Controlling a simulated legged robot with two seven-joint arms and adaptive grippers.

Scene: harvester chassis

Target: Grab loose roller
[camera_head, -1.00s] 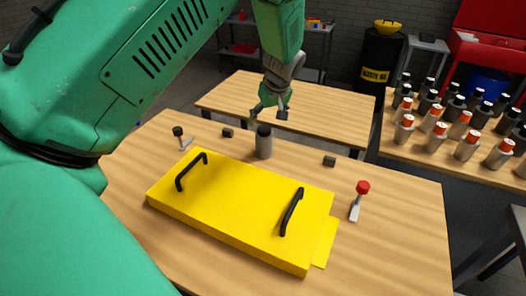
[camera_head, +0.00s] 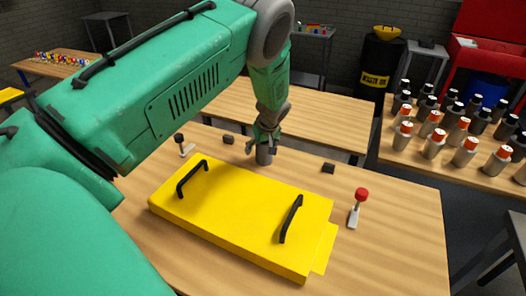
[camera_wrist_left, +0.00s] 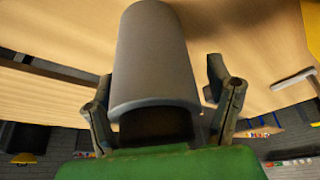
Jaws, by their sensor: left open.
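The loose roller is a grey cylinder (camera_head: 264,156) with a dark top. It stands upright on the wooden table behind the yellow cover. My left gripper (camera_head: 265,136) is directly above it, and its fingers hide the roller's top in the head view. In the left wrist view the roller (camera_wrist_left: 153,60) lies between the two spread fingers of the left gripper (camera_wrist_left: 165,100). A gap shows beside the right finger; the left finger is close to the roller's edge, and I cannot tell if they touch. My right gripper is not in view.
A yellow cover (camera_head: 235,220) with two black handles lies in front of the roller. A red-knobbed clamp (camera_head: 358,207), a black-knobbed clamp (camera_head: 183,146) and small dark blocks (camera_head: 328,168) are nearby. Several more rollers (camera_head: 465,152) stand on the right table. An empty table (camera_head: 310,112) is behind.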

